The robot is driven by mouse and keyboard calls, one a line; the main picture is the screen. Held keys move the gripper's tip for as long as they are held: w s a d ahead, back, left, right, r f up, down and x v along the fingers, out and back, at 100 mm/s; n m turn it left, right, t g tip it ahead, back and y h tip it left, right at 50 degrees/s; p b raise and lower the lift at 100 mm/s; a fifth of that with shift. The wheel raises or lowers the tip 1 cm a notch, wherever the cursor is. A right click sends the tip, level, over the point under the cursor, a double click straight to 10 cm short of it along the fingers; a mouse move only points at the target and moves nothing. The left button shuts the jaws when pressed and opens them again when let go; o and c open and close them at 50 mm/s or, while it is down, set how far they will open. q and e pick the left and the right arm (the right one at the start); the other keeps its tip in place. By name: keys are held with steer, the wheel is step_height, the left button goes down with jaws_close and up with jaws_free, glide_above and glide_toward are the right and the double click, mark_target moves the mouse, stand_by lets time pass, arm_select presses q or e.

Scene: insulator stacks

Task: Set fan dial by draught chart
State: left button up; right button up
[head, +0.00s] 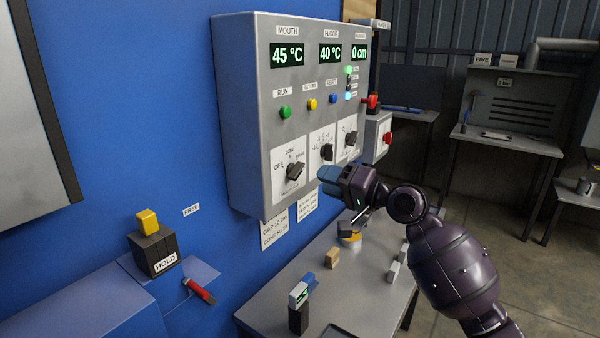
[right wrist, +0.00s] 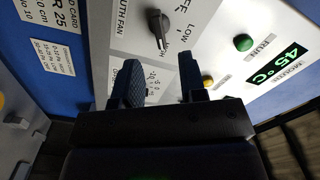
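The grey control box (head: 262,110) on the blue wall has three dials. The mouth fan dial (head: 294,172), marked OFF, LOW and HIGH, is at the left; it also shows in the right wrist view (right wrist: 157,32). I cannot tell which end of its knob points. A middle dial (head: 327,152) and a right dial (head: 350,138) sit beside it. My right gripper (head: 328,181) is in front of the box's lower edge; its fingers stand apart with nothing between them in the right wrist view (right wrist: 158,82). Printed cards (head: 274,230) hang below the box. My left gripper is out of view.
The displays read 45 °C, 40 °C and 0 cm. Green (head: 285,112), yellow (head: 312,104) and blue (head: 333,98) buttons lie above the dials. A grey table (head: 290,320) with small blocks stands below. A HOLD block (head: 152,252) and red-handled lever (head: 200,291) are at left.

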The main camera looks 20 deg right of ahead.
mark_target(301, 172)
steer(key=x, duration=0.7)
steer(key=shift+w+a, duration=0.15)
steer(key=shift+w, duration=0.1)
steer(key=shift+c, duration=0.4)
steer(key=shift+s, duration=0.1)
jaws_close()
